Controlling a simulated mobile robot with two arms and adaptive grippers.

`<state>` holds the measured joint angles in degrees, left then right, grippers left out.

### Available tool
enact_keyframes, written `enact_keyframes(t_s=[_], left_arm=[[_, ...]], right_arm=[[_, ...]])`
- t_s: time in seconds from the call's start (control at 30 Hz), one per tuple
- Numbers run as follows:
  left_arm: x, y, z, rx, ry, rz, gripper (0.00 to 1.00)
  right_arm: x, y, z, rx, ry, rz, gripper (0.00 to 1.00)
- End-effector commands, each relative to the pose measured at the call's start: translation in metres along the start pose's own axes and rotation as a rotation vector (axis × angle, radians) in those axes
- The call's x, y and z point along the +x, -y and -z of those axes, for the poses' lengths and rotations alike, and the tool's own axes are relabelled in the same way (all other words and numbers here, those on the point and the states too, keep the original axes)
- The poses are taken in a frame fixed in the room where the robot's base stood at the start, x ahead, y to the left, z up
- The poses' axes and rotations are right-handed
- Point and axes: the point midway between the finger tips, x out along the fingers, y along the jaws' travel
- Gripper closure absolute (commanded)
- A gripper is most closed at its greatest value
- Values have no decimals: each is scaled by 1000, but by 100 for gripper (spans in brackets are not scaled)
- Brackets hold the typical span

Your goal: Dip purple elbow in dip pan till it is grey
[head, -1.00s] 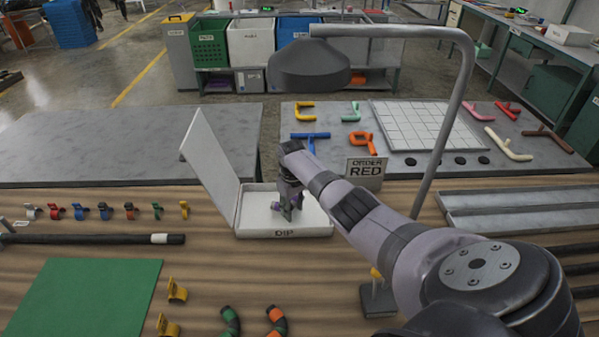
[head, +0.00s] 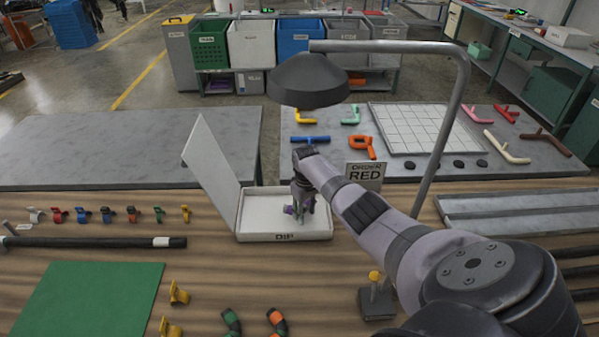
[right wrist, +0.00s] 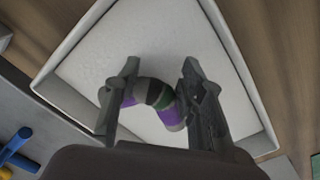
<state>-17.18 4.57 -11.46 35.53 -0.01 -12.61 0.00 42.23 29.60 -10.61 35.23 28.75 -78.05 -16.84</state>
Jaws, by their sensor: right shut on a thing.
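The dip pan (head: 282,237) is a shallow white box marked DIP, with its lid raised at the left, on the striped wooden table. My right gripper (head: 302,208) reaches down into the pan and is shut on the purple elbow (head: 289,210). In the right wrist view, the elbow (right wrist: 170,115) sits between both fingers of the gripper (right wrist: 158,88), over the pan's white floor. It is a curved piece with purple parts, dark and green bands in its middle, and greyish ends. I cannot tell whether it touches the pan floor. My left gripper is not in view.
A dark lamp shade (head: 308,82) hangs from a bent pole behind the pan. Several coloured clips (head: 108,214) line the left. A green mat (head: 88,300) lies at front left.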

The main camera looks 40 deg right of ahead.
Motion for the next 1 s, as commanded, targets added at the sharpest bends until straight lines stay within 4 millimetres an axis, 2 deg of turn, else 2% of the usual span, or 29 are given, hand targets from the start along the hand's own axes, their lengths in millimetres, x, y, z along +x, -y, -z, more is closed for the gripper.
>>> enact_keyframes(t_s=[0.9,1.0], left_arm=[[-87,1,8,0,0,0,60],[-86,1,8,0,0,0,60]], right_arm=[[-89,-1,2,0,-1,1,91],[-95,-2,2,-1,-2,0,91]])
